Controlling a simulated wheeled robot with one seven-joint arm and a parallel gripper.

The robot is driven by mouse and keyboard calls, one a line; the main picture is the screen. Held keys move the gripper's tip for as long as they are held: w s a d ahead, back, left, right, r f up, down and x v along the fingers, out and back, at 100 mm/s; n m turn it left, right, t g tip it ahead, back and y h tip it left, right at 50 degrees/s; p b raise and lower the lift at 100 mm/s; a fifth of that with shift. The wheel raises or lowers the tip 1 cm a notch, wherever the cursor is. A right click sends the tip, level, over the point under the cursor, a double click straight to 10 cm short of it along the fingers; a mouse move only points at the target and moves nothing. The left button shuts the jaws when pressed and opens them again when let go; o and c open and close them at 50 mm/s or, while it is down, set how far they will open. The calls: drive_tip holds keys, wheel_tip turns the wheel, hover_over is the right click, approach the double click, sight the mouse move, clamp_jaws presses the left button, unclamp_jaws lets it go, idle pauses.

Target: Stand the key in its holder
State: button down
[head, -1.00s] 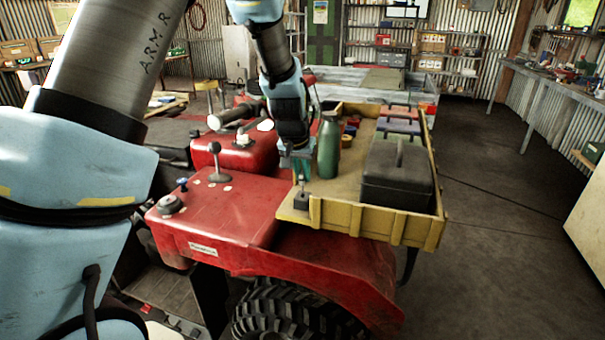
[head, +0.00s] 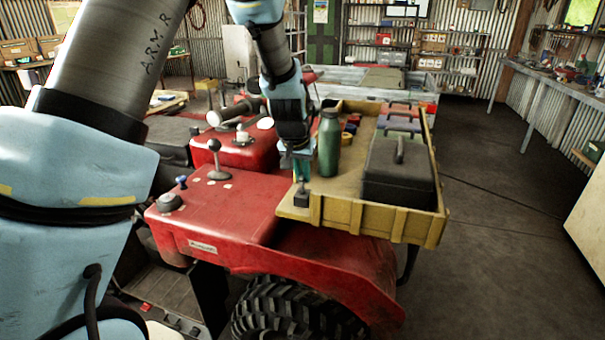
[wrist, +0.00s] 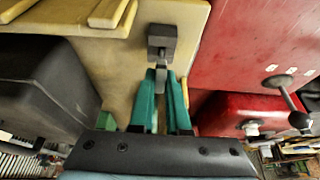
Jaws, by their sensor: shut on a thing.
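My gripper (head: 302,177) points down over the near left corner of the yellow cargo tray (head: 345,216). In the wrist view its two teal fingers (wrist: 162,76) are shut on a thin grey key (wrist: 160,83). The dark grey block of the holder (head: 301,199) stands on the tray corner, directly below the fingertips. It also shows in the wrist view (wrist: 161,40), in line with the key. The key's far end meets or overlaps the block in the picture. I cannot tell how deep it sits, or whether it is in the slot.
A green bottle (head: 328,143) stands close right of my gripper. A black toolbox (head: 398,174) fills the tray's near right part. The red quad body (head: 215,215) with a knobbed lever (head: 216,160) lies to the left. Several coloured cases stand at the tray's back.

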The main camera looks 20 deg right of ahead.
drive_tip(key=shift+f+b, duration=0.9)
drive_tip(key=shift+f, duration=0.4)
drive_tip(key=c, duration=0.8)
unclamp_jaws()
drive_tip(key=shift+r, duration=0.1)
